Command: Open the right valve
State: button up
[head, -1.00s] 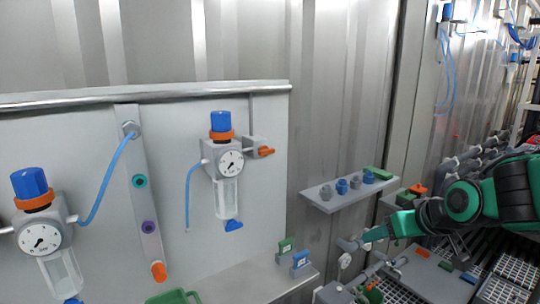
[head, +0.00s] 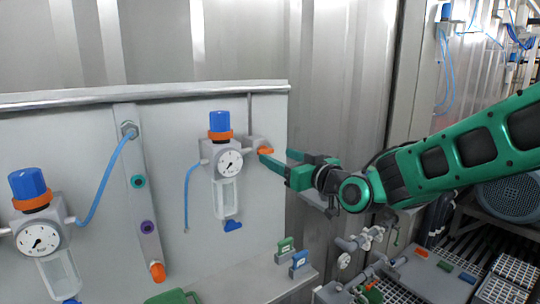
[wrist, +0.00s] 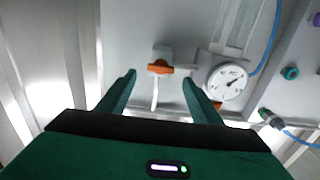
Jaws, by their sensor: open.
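The right valve has an orange handle (head: 265,151) on a grey block (head: 254,143), to the right of the right-hand pressure gauge (head: 229,163) on the panel. My gripper (head: 275,158) reaches in from the right, its fingers at the valve handle. In the wrist view my gripper (wrist: 159,82) is open, with one finger on each side of the orange handle (wrist: 160,68). The handle lies crosswise between the fingertips, with a gap visible on both sides. The gauge (wrist: 228,82) is just beyond the right finger.
A second regulator with a gauge (head: 40,239) hangs at the left of the panel (head: 90,190). A blue hose (head: 188,195) hangs left of the right regulator. Green and blue blocks (head: 299,260) stand on the ledge below.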

aim_at(268, 151)
jog(key=x, duration=0.5)
jog(key=shift+w+a, duration=0.2)
jog(key=shift+w, duration=0.1)
jog(key=c, duration=1.1)
